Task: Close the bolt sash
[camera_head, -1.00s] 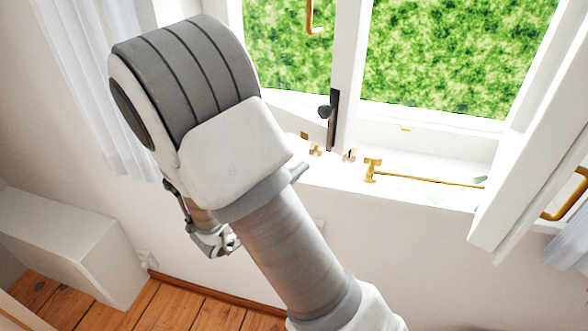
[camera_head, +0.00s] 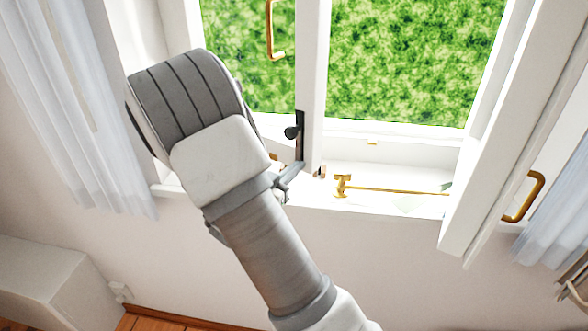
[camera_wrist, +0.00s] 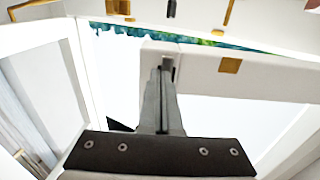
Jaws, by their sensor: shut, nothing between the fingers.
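A white-framed window fills the upper head view. A dark bolt with a round knob (camera_head: 299,135) is on its central white upright. A white sash (camera_head: 505,130) with a brass handle (camera_head: 524,197) stands swung open at the right. I cannot tell for sure which leaf is the bolt sash. My gripper is mostly hidden behind my arm in the head view; a grey part of it shows at the sill, just below the bolt. In the wrist view, my gripper (camera_wrist: 165,72) is shut and empty, its tips against or very near a white frame piece (camera_wrist: 205,62); contact is unclear.
A brass stay (camera_head: 390,190) lies along the white sill (camera_head: 400,206), right of the bolt. Another brass handle (camera_head: 272,30) is at the top. Curtains hang at the left (camera_head: 75,110) and far right (camera_head: 555,215). A pale box-like piece (camera_head: 50,275) stands at lower left.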

